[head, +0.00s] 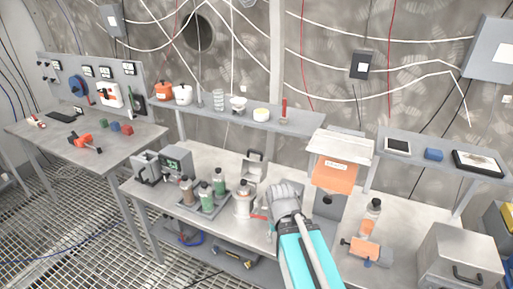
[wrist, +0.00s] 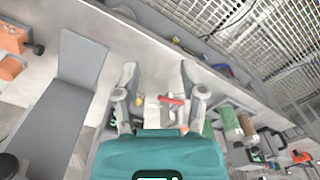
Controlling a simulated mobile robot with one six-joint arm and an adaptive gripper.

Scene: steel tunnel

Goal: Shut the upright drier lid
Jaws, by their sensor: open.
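A pale upright panel with a black handle (head: 254,166) stands on the middle bench in the head view. It looks like the raised drier lid, though its hinge and the drier body under it are unclear. I cannot pick it out in the wrist view. My gripper (wrist: 158,70) is open, with nothing between its fingertips, above the bench. In the head view my arm reaches over the bench just right of and nearer than the panel, and mostly hides the gripper. I see no contact with the panel.
A pale jar (head: 243,203) and a tray with bottles (head: 203,205) stand left of my arm. An orange hopper (head: 335,177) stands to the right. A grey box with a handle (head: 459,259) is at the far right. A narrow shelf (head: 258,120) runs behind.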

